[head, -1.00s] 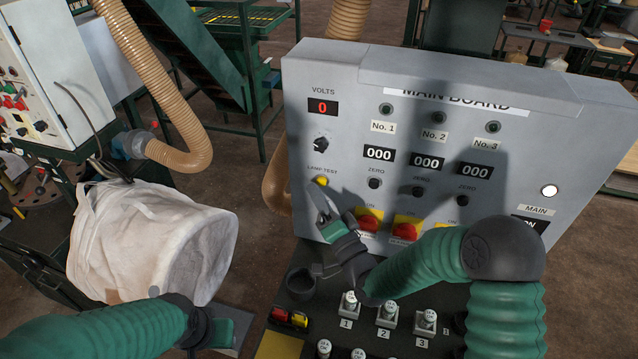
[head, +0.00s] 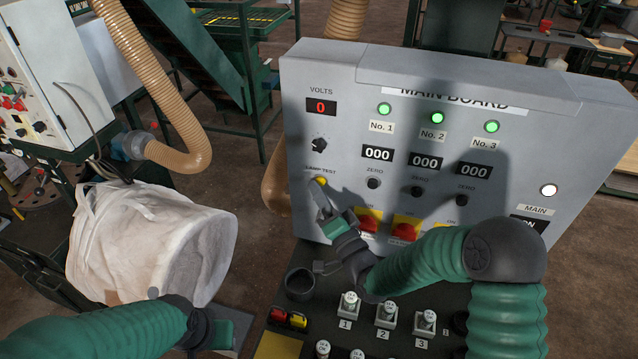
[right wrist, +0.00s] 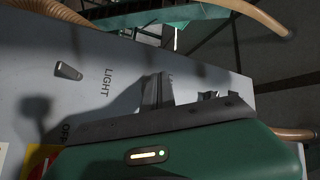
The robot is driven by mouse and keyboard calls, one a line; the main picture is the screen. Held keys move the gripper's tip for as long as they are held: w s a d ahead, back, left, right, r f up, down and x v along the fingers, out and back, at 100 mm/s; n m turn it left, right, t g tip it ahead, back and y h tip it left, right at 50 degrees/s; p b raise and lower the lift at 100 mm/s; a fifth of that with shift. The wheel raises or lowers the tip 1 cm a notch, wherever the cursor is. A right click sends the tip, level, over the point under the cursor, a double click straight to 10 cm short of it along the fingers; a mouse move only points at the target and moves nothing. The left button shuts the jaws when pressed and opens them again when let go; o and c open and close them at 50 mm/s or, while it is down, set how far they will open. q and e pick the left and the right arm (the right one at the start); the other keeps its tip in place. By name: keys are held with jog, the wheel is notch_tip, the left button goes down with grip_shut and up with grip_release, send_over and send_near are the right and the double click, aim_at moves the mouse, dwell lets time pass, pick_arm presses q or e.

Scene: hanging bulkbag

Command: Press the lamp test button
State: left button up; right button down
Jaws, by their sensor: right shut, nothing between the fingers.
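The yellow lamp test button (head: 320,181) is on the left side of the grey main board (head: 330,215), under the LAMP TEST label. My right gripper (head: 321,190) is shut and empty, with its tips at the button's lower edge, apparently touching it. The three lamps No. 1 (head: 385,109), No. 2 (head: 437,118) and No. 3 (head: 491,127) glow green. In the right wrist view the shut fingers (right wrist: 157,90) reach the board, and the button cannot be made out. My left gripper (head: 215,330) is low at the left, its fingers not clear.
Red switches on yellow plates (head: 368,221) sit just right of my right gripper. Below is a dark desk with several white-capped switches (head: 386,313). A white bulk bag (head: 150,240) and a tan hose (head: 190,120) are at the left.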

jog(key=shift+d, duration=0.1)
dwell(0.4)
jog(key=shift+s, duration=0.8)
jog(key=s, duration=0.1)
jog(key=s+a, duration=0.1)
jog(key=s, duration=0.2)
jog(key=shift+s+a, duration=0.3)
jog(key=shift+s, duration=0.05)
dwell(0.4)
